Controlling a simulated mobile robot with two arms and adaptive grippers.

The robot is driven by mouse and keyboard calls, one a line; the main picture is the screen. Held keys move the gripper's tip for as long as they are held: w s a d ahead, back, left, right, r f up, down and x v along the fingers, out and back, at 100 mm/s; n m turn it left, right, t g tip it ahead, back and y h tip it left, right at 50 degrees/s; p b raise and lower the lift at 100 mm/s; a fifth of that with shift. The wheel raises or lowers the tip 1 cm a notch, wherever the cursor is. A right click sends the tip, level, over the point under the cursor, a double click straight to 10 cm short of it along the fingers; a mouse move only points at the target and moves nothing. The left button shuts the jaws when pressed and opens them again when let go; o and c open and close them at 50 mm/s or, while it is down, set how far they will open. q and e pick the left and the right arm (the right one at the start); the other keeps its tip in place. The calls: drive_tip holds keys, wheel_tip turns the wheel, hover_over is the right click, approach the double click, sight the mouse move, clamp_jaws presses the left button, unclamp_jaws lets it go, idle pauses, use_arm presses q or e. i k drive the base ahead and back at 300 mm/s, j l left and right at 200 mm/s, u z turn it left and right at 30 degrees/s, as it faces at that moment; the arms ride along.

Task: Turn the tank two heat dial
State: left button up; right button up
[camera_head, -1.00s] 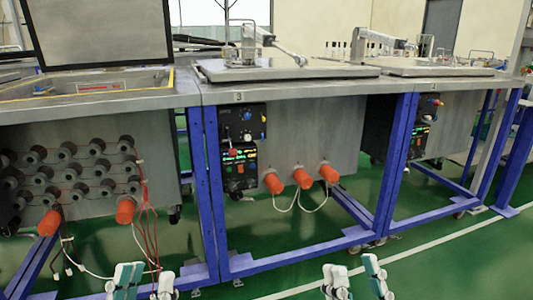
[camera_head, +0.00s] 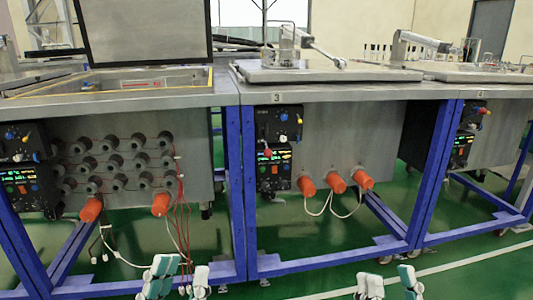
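I cannot tell which knob is the heat dial. A smaller box (camera_head: 22,140) with a blue and a yellow knob sits above it. My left gripper (camera_head: 181,279) is open and empty at the bottom, below the left tank. My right gripper (camera_head: 390,285) is open and empty at the bottom, further right. Both are well away from the panel.
The tank marked 3 (camera_head: 330,94) has its lid (camera_head: 320,72) down and its own panel (camera_head: 275,170). Blue legs (camera_head: 236,190), orange plugs (camera_head: 91,209) and hanging cables (camera_head: 183,240) are in front. Green floor lies below.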

sight(18, 205)
drive_tip(key=u, duration=1.6)
drive_tip(key=i+j+z, duration=0.5)
drive_tip(key=i+j, duration=0.3)
drive_tip(key=i+j+z, duration=0.55)
drive_tip(key=i+j, duration=0.15)
drive_tip(key=j, duration=0.4)
